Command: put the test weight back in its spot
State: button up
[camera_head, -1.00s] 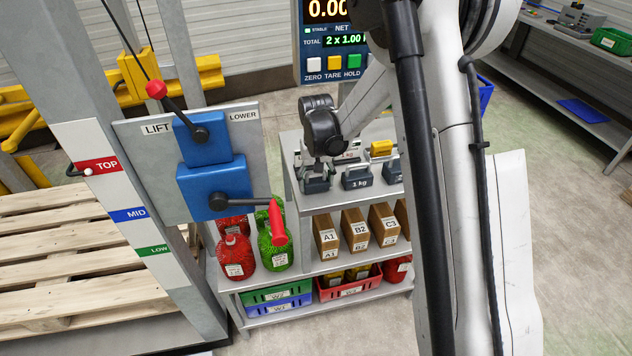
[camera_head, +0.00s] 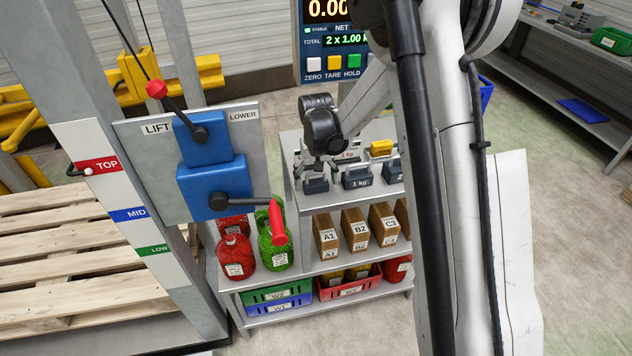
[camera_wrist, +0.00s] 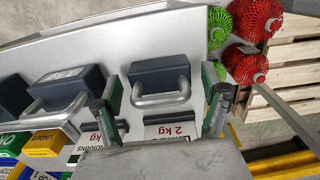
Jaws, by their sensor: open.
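A dark block weight with a silver handle (camera_wrist: 160,82) stands on the grey shelf top, at its left end in the head view (camera_head: 316,186). My gripper (camera_wrist: 165,96) is open above this weight, its fingers on either side of the handle and apart from it. In the head view my gripper (camera_head: 316,168) hides part of the weight's top. A printed "2 kg" label (camera_wrist: 170,130) lies beside the weight in the wrist view. A similar weight marked 1 kg (camera_head: 357,178) stands to its right. Whether the weight sits exactly on a marked spot cannot be told.
Another weight (camera_head: 391,172) and a yellow block (camera_head: 381,148) stand further right on the shelf top. Brown boxes (camera_head: 355,228) and red and green netted goods (camera_head: 235,256) fill the shelf below. The blue lift control (camera_head: 214,185) stands at the left.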

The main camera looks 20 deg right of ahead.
notch_tip(320, 180, up, 12)
jog(key=shift+s+f, duration=0.1)
jog(key=shift+f, duration=0.1)
jog(key=s+r+t, duration=0.3)
jog(key=s+r, duration=0.9)
jog(key=s, duration=0.2)
jog(key=s+t, duration=0.4)
jog(key=s, duration=1.1)
jog(key=shift+s+f, duration=0.4)
jog(key=shift+f, duration=0.05)
jog(key=shift+f+b, duration=0.1)
jog(key=shift+b, duration=0.2)
notch_tip(320, 180, down, 4)
jog(key=b, duration=0.3)
jog(key=shift+b, duration=0.4)
